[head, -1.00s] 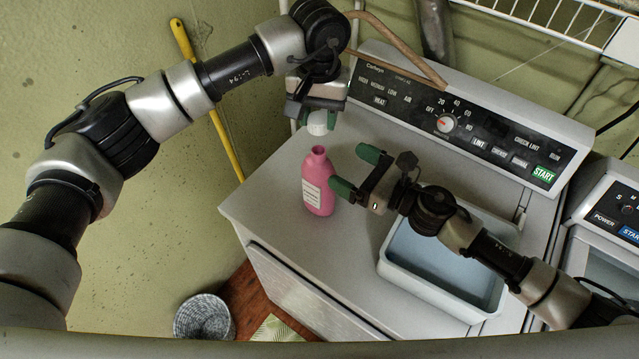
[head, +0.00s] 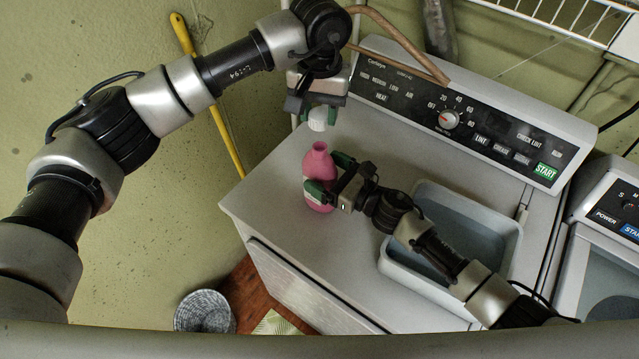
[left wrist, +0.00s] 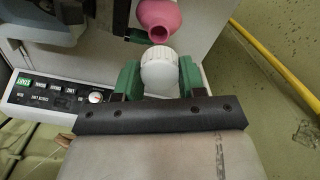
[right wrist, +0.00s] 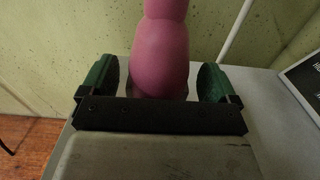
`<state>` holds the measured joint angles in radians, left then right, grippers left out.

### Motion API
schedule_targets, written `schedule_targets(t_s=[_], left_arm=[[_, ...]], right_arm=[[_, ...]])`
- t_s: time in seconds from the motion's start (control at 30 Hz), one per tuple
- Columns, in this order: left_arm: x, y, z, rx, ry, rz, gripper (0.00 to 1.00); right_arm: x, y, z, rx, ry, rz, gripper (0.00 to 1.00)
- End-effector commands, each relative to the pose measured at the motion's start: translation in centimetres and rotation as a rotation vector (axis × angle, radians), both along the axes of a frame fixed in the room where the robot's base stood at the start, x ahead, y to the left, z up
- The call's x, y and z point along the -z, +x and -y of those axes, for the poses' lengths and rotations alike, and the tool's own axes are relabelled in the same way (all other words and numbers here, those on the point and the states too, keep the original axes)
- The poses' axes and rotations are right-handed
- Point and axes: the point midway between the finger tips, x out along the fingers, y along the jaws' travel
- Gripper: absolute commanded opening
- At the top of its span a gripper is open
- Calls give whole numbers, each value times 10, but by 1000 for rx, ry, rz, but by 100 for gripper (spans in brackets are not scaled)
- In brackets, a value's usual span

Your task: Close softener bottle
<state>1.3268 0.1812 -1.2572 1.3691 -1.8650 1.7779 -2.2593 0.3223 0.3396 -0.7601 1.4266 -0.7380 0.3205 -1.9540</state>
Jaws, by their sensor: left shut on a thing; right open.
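The pink softener bottle (head: 318,162) stands upright and uncapped on the dryer top; its open mouth shows in the left wrist view (left wrist: 158,30). My left gripper (head: 318,118) is shut on the white cap (left wrist: 160,70) and holds it above the bottle, apart from the mouth. The cap also shows in the head view (head: 317,124). My right gripper (head: 331,177) is open, with its green fingers on either side of the bottle body. In the right wrist view the bottle (right wrist: 161,55) stands between the fingers with gaps at both sides.
A grey-white basin (head: 437,305) sits on the dryer (head: 262,205) to the right of the bottle. The dryer's control panel (head: 480,125) rises behind. A yellow-handled tool (head: 222,130) leans at the wall. A woven basket (head: 204,312) stands on the floor.

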Motion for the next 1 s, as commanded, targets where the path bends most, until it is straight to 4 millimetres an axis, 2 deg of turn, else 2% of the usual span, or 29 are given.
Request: schedule_targets(t_s=[0.13,0.47,0.93,1.0], left_arm=[[0,0,0,0,0,0,18],[0,0,0,0,0,0,18],[0,0,0,0,0,0,18],[0,0,0,0,0,0,18]], right_arm=[[0,6,-9,0,-1,-1,90],[0,7,-10,0,-1,-1,90],[0,7,-10,0,-1,-1,20],[0,7,-10,0,-1,-1,18]])
